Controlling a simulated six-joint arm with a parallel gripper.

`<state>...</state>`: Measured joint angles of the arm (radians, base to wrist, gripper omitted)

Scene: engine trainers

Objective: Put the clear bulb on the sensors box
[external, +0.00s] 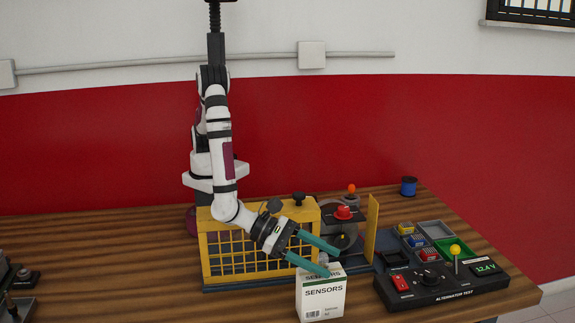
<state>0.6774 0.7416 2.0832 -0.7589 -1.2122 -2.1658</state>
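The white sensors box (322,300) stands upright on the wooden bench near the front middle, its label facing the camera. My gripper (332,262) reaches down to the right from the arm, with its two long teal fingers spread apart at the top of the box. The nearer finger crosses in front of the box's top edge. A small pale, greyish shape, apparently the clear bulb (323,258), shows between the fingertips at the box top. It is partly hidden, and I cannot tell whether it touches the box or a finger.
A yellow mesh guard (232,262) stands behind and left of the box, with a red-knobbed machine (343,213) beside it. A black alternator test panel (440,285) and colored parts trays (452,246) lie to the right. A blue spool (408,186) stands at the back. The left bench is mostly clear.

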